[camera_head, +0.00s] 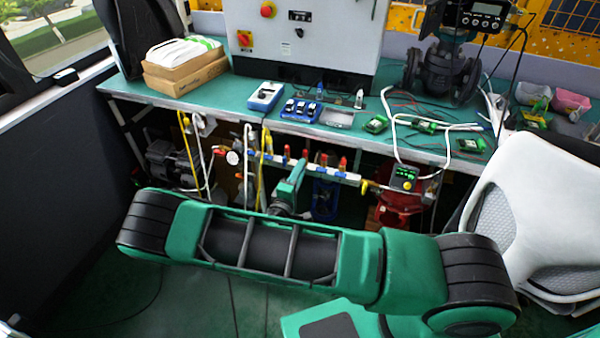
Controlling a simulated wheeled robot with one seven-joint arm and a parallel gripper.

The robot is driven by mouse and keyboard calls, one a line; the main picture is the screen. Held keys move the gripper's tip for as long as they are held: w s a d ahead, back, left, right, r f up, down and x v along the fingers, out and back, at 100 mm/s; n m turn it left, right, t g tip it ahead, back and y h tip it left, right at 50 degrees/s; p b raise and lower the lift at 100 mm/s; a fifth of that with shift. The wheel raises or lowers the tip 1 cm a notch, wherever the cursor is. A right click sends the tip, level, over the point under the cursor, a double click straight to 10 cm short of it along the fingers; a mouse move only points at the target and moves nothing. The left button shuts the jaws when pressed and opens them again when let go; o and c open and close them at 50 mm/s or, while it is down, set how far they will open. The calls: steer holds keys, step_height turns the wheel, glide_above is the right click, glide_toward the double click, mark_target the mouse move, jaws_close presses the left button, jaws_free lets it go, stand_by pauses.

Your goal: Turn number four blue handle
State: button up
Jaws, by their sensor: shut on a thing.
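A valve manifold (333,174) runs under the front edge of the bench, with a row of red-topped fittings (323,159) and small blue parts along a pale pipe. The blue handles are too small to tell apart, and I can read no numbers. My gripper (301,166), at the upper end of my green wrist, is at the left-middle of this row. It is shut on what seems to be a blue handle, but its fingertips and the handle are mostly hidden. I cannot tell how far the handle is turned.
The green-topped bench (220,98) carries a grey cabinet (300,40), cardboard boxes (186,75), blue instruments and loose cables. Hoses hang left of the manifold. A green display unit (404,178) and red equipment (397,207) are at its right. A white chair (530,205) stands at right.

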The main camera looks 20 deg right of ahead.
steer(key=shift+s+d+f, duration=0.1)
steer(key=shift+s+f, duration=0.05)
steer(key=shift+f, duration=0.05)
steer(key=o, duration=0.8)
steer(key=shift+c, duration=0.2)
steer(key=shift+r, duration=0.1)
steer(key=v, duration=1)
steer(key=shift+s+a, duration=0.2)
steer(key=shift+a, duration=0.1)
steer(key=shift+d, duration=0.1)
